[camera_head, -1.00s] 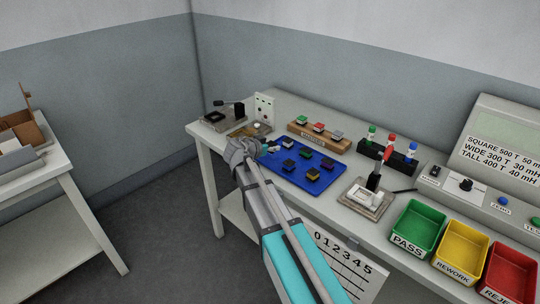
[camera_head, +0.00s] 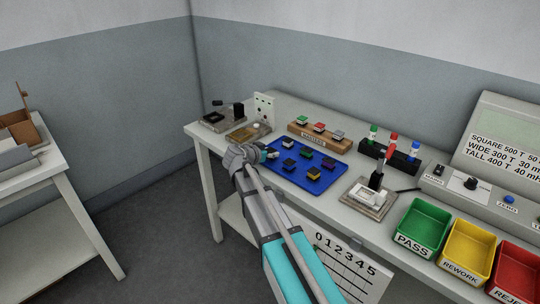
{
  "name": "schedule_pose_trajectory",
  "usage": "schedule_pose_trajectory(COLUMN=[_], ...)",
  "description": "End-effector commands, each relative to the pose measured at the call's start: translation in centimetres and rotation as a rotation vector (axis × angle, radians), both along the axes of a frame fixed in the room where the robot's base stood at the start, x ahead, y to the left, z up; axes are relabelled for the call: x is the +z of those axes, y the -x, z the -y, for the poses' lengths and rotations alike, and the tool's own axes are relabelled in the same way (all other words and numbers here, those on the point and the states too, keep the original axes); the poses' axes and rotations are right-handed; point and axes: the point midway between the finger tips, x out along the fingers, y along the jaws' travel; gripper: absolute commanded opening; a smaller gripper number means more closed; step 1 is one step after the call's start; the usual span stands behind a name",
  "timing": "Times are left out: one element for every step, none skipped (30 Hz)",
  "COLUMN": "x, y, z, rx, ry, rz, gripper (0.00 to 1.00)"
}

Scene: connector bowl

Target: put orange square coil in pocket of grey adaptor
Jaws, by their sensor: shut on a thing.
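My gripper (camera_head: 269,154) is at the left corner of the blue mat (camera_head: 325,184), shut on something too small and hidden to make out. The orange square coil cannot be picked out; a yellowish-topped block (camera_head: 314,175) lies at the front of the mat, but I cannot tell if it is a coil. A grey-topped piece (camera_head: 338,135) sits at the right end of the wooden rack and may be the grey adaptor. Its pocket is too small to see.
Several dark blocks with coloured tops stand on the mat. A green piece (camera_head: 303,119) and a red piece (camera_head: 319,127) share the rack. A fixture (camera_head: 368,197) stands right of the mat, before green (camera_head: 423,225), yellow (camera_head: 466,245) and red (camera_head: 508,270) bins.

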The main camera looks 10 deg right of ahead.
Motion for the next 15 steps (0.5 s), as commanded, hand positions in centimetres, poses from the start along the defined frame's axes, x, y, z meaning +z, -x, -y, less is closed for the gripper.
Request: schedule_pose_trajectory(x=[0.05, 0.06, 0.06, 0.06, 0.06, 0.01, -0.07, -0.15, -0.27, -0.34, -0.4, -0.41, -0.34, -0.32, -0.32], y=[0.01, 0.01, 0.0, 0.0, 0.0, 0.0, 0.0, 0.01, 0.0, 0.01, -0.01, 0.0, 0.01, -0.01, -0.01], z=[-0.01, -0.01, -0.01, -0.01, -0.01, -0.02, -0.02, -0.02, -0.02, -0.02, -0.03, -0.03, -0.02, -0.02, -0.02], rx=[0.0, 0.0, 0.0, 0.0, 0.0, 0.0, 0.0, 0.0, 0.0, 0.0, 0.0, 0.0, 0.0, 0.0, 0.0], ry=[0.0, 0.0, 0.0, 0.0, 0.0, 0.0, 0.0, 0.0, 0.0, 0.0, 0.0, 0.0, 0.0, 0.0, 0.0], rz=[0.0, 0.0, 0.0, 0.0, 0.0, 0.0, 0.0, 0.0, 0.0, 0.0, 0.0, 0.0, 0.0, 0.0, 0.0], gripper=[0.03, 0.03, 0.03, 0.03, 0.03, 0.03, 0.03, 0.03, 0.03, 0.03, 0.03, 0.52, 0.57, 0.63, 0.7])
